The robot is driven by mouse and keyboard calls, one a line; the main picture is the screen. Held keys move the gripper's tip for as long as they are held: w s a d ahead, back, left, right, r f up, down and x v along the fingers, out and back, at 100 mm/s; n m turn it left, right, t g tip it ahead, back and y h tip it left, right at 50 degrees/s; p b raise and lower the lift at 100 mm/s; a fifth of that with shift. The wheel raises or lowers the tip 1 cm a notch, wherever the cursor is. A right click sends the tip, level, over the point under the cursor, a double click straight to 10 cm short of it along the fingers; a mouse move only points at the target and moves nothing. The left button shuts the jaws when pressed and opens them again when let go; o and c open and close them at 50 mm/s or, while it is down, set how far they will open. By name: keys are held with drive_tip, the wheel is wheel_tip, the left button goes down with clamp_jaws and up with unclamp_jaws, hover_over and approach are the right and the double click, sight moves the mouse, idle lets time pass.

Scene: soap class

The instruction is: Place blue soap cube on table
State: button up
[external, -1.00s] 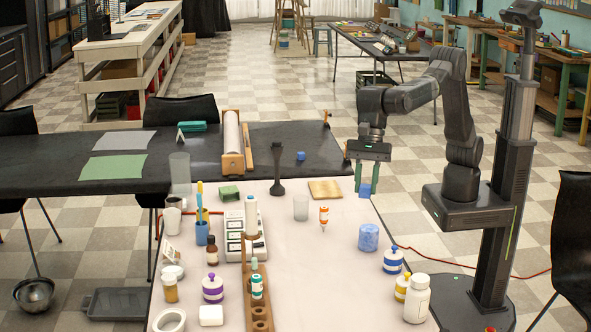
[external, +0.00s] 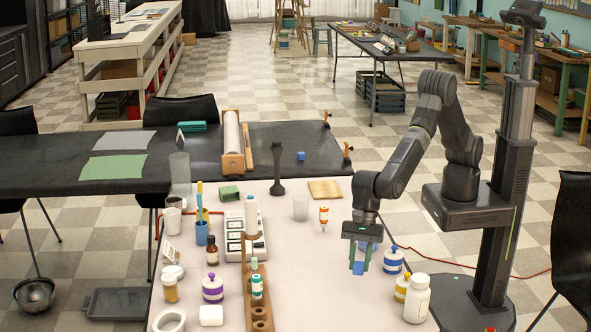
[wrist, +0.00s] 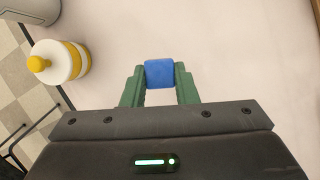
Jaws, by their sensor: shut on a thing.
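My gripper (external: 359,261) has green fingers and is shut on a blue soap cube (external: 358,268). I cannot tell whether the cube touches the table.
A blue-and-white jar (external: 393,261), a yellow-and-white jar (external: 402,289) and a white bottle (external: 417,299) stand close to the right. The yellow jar also shows in the wrist view (wrist: 62,62). Table space to the left is clear.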

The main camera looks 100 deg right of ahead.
sight(359, 271)
drive_tip(key=shift+f, duration=2.25)
drive_tip(key=shift+f, duration=0.2)
drive_tip(key=o, duration=0.9)
drive_tip(key=shift+o, duration=0.2)
drive_tip(key=shift+r, duration=0.1)
drive_tip(key=shift+d+r, duration=0.1)
drive_tip(key=shift+r, duration=0.5)
drive_tip(key=v, duration=1.1)
